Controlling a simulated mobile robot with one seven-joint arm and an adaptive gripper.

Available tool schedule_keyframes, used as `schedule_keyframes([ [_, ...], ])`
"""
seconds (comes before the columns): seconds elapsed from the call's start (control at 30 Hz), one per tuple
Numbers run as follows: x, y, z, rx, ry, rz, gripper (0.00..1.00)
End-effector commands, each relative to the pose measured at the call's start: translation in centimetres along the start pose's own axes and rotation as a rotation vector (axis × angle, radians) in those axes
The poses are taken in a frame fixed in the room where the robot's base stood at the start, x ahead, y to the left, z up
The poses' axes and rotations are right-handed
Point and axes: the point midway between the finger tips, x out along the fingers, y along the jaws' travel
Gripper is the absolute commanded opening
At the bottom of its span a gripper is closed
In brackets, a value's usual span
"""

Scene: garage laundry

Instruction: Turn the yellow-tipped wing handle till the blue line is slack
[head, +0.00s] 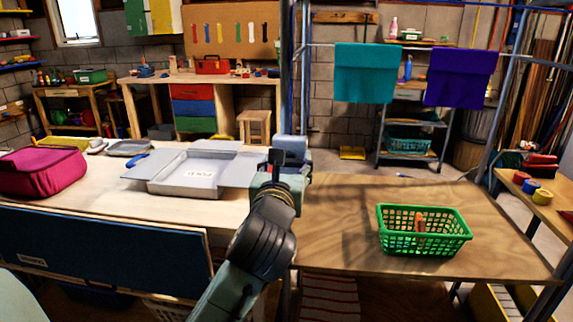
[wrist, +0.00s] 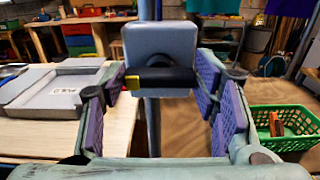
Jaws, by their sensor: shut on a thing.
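A black wing handle (wrist: 168,79) with a yellow tip (wrist: 132,83) at its left end lies level on the front of a grey box (wrist: 160,42) in the wrist view. The box is fixed to a post and also shows in the head view (head: 290,147). In the head view my gripper (head: 277,172) is at the box and hides the handle. A thin line (head: 415,48) with a teal towel and a purple towel over it runs right from the post; it looks taut.
A grey tray (head: 185,188) and a magenta bag (head: 40,172) lie on the left bench. A green basket (head: 424,252) stands on the right wooden table, which is otherwise mostly bare. The post (wrist: 151,125) stands beneath the box.

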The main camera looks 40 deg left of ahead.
Motion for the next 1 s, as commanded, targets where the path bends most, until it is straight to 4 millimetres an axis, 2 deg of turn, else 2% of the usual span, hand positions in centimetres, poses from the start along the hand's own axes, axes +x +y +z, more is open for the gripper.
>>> schedule_keyframes([
  [0.17, -0.01, 0.01, 0.01, 0.000, 0.000, 0.000, 0.27],
  [0.53, -0.01, -0.02, -0.16, -0.063, -0.002, -0.001, 0.27],
  [1.0, 0.00, 0.03, -0.28, -0.443, -0.003, -0.003, 0.27],
])
